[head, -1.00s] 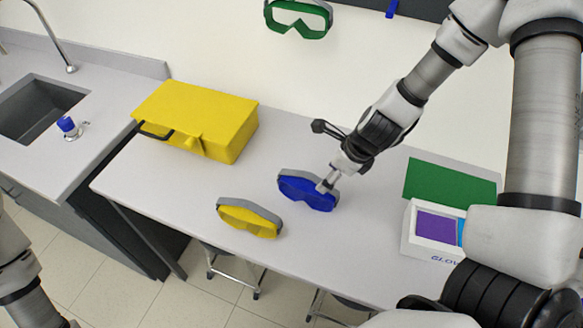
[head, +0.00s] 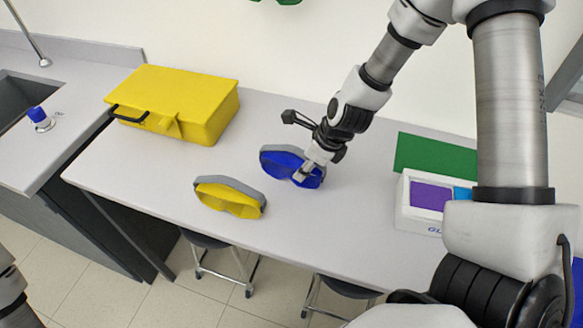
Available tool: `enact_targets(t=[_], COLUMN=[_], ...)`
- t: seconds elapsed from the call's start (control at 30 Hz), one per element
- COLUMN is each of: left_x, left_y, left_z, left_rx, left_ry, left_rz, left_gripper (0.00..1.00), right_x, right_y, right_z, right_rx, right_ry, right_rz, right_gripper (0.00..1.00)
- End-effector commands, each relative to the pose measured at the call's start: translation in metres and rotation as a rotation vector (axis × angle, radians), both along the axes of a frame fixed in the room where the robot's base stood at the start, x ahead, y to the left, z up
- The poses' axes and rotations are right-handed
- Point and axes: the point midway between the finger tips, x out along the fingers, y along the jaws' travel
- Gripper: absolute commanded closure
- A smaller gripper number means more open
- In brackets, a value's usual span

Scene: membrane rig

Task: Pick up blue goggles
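The blue goggles (head: 279,161) with a grey strap rest on the light grey table, right of the yellow goggles. My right gripper (head: 302,177) reaches down from the upper right, its fingertips over the right part of the blue goggles' lens. The fingertips cover part of the lens and seem to touch it. Whether they are closed on the goggles is too small to tell. My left gripper is out of view; only a bit of my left arm shows at the lower left edge.
Yellow goggles (head: 229,201) lie near the table's front edge. A yellow case (head: 176,100) stands at the back left. A green sheet (head: 436,155) and a white glove box (head: 412,218) are on the right. A sink (head: 14,98) is at far left. Stools stand below the table.

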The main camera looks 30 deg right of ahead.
Motion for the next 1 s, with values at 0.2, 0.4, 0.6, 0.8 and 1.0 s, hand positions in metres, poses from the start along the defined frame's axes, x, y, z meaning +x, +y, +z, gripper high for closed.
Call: enact_targets(t=[0.2, 0.4, 0.6, 0.8, 1.0], left_x=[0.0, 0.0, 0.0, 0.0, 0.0], left_y=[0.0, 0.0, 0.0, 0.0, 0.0], left_z=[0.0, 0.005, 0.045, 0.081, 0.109], left_rx=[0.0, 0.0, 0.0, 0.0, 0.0], left_ry=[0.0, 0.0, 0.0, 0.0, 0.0], left_rz=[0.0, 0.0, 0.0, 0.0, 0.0], left_gripper=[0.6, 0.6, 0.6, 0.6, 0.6], right_x=[0.0, 0.0, -0.001, -0.001, 0.001], right_y=[0.0, 0.0, 0.0, 0.0, -0.001], right_z=[-0.001, 0.006, 0.053, 0.094, 0.123], right_rx=[0.0, 0.0, 0.001, 0.0, 0.0], right_ry=[0.002, 0.003, 0.002, 0.001, 0.001], right_rz=[-0.001, -0.001, -0.002, -0.001, 0.001], right_gripper=[0.94, 0.94, 0.94, 0.94, 0.94])
